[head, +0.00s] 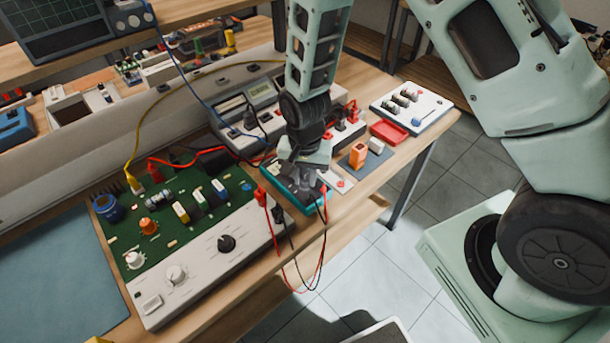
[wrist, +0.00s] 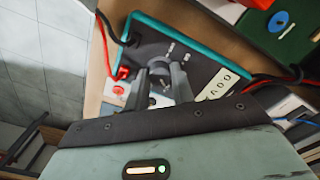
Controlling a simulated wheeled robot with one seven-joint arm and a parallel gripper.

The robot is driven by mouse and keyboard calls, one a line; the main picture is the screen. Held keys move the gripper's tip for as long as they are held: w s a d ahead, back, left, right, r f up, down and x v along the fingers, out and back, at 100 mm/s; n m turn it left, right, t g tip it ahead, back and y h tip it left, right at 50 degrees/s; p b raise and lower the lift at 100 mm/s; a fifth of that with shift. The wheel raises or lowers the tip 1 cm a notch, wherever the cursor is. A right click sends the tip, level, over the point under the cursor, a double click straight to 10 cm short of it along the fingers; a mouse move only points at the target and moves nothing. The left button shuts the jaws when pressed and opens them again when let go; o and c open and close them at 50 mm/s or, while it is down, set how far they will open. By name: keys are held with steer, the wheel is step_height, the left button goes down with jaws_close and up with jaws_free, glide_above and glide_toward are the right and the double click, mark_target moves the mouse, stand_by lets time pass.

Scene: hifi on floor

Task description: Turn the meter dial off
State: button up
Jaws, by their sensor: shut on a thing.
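The meter (head: 290,192) is a dark-faced box with a teal edge, lying on the bench near its front edge. In the wrist view the meter (wrist: 203,48) shows its dark face, white marks and a pale label with characters. My gripper (head: 308,185) points down over the meter. In the wrist view my gripper (wrist: 162,82) has both fingers closed on the round dark dial (wrist: 161,80) at the middle of the face. The fingers cover part of the dial, and I cannot read its setting. In the head view my arm and gripper hide the dial.
Red and black leads (head: 318,250) hang from the meter over the bench edge. A green circuit board (head: 165,245) with a white knob panel (head: 205,270) lies at left. At right are a red tray (head: 390,132) and a white switch panel (head: 420,105).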

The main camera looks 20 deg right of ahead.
steer(key=n, duration=0.6)
steer(key=shift+n+b, duration=0.4)
steer(key=n, duration=0.3)
steer(key=shift+n, duration=0.4)
steer(key=n, duration=0.3)
steer(key=shift+n, duration=0.3)
steer(key=n, duration=0.6)
steer(key=shift+r, duration=0.1)
steer(key=n+p, duration=0.1)
steer(key=n, duration=0.4)
steer(key=shift+n+p, duration=0.3)
steer(key=o, duration=1)
